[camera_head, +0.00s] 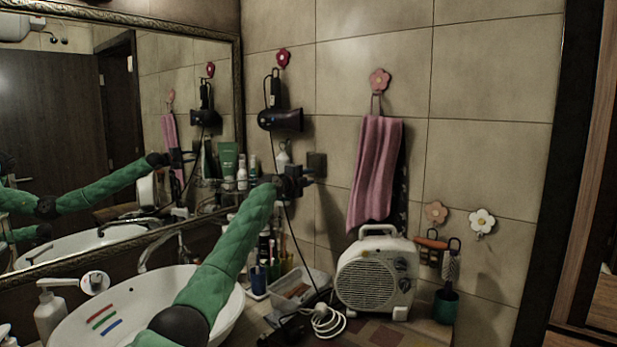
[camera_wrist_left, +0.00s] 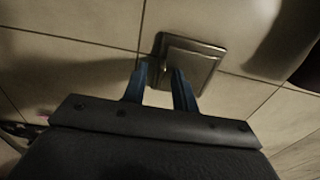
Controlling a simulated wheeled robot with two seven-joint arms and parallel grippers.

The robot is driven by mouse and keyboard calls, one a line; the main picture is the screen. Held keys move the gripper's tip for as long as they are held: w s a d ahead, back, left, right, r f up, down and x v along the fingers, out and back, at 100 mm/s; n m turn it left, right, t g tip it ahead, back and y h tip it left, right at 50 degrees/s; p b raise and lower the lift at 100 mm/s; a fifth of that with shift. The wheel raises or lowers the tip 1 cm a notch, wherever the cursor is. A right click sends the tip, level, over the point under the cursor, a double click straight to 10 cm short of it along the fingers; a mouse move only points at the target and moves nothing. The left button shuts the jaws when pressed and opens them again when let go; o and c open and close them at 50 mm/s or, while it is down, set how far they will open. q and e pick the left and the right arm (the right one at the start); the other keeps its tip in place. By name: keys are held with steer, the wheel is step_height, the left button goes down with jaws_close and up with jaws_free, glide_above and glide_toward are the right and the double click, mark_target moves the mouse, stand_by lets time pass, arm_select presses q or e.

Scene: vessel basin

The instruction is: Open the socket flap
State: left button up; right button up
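The socket (camera_head: 317,164) is a dark square plate on the tiled wall, right of the mirror. In the left wrist view the socket flap (camera_wrist_left: 190,62) fills the plate and looks closed or nearly so. My left gripper (camera_head: 306,176) is stretched out to the wall just beside the socket. In the wrist view its two blue fingers (camera_wrist_left: 165,78) stand a little apart, with nothing visible held between them. Their tips overlap the lower left edge of the plate; I cannot tell whether they touch it. My right gripper is not in view.
A sink (camera_head: 75,325) lies under my left arm. A hair dryer (camera_head: 281,120) hangs above the socket. A pink towel (camera_head: 375,170) hangs to the right, above a white fan heater (camera_head: 376,278). Bottles and a green tube (camera_head: 229,160) stand left of the gripper.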

mark_target(310, 176)
arm_select(q)
steer(key=shift+w, duration=0.1)
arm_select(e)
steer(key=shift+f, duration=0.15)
arm_select(q)
jaws_close()
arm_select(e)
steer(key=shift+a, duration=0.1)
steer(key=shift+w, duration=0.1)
